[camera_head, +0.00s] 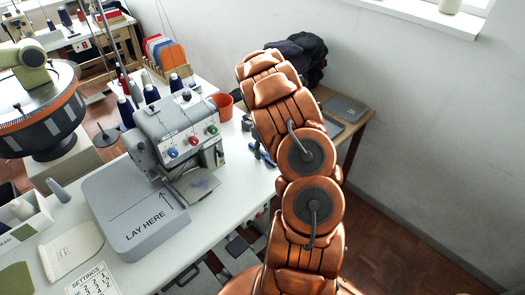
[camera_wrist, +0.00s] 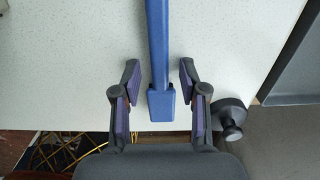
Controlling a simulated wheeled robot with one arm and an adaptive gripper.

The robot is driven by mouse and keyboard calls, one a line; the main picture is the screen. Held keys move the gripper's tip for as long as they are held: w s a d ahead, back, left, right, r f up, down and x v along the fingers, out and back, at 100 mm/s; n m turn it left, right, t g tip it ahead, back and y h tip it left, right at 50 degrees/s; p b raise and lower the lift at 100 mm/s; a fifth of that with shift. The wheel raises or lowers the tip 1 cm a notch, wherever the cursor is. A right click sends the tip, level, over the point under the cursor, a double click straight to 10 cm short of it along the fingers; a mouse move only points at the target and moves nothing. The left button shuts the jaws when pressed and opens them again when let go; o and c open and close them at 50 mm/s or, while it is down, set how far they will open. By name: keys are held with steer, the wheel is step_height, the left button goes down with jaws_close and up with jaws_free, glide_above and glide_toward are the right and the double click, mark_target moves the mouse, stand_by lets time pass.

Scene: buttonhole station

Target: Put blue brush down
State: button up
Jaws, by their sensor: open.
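In the wrist view the blue brush (camera_wrist: 160,62) lies on the white speckled table (camera_wrist: 70,65), its handle end pointing toward me. My gripper (camera_wrist: 159,78) is open, with one finger on each side of the handle and a gap on both sides. The far end of the brush is outside the wrist view. In the head view a small blue part (camera_head: 266,156), which appears to be the brush, shows at the table's right edge beside my arm. My arm hides most of that area and the gripper.
A dark grey knob-like object (camera_wrist: 232,115) stands close to my right finger, beside a grey tray-like edge (camera_wrist: 295,75). The table's front edge is near the fingers. The sewing machine (camera_head: 182,125) and an orange pot (camera_head: 223,106) stand left of my arm.

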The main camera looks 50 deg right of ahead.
mark_target(263, 152)
steer(key=shift+r+b, duration=0.35)
steer(key=shift+r, duration=0.05)
step_height(263, 152, up, 11)
steer(key=b, duration=0.3)
steer(key=s+a+r+n, duration=0.4)
steer(key=a+r+n, duration=0.4)
steer(key=a, duration=0.3)
steer(key=s+a+r+n, duration=0.4)
steer(key=s+a+n, duration=0.3)
steer(key=a+n, duration=0.4)
steer(key=s+a+f+n+g, duration=0.1)
steer(key=s+a+n, duration=1.4)
steer(key=s+n, duration=0.2)
steer(key=shift+s+g, duration=0.4)
steer(key=shift+s, duration=0.6)
steer(key=shift+a, duration=0.15)
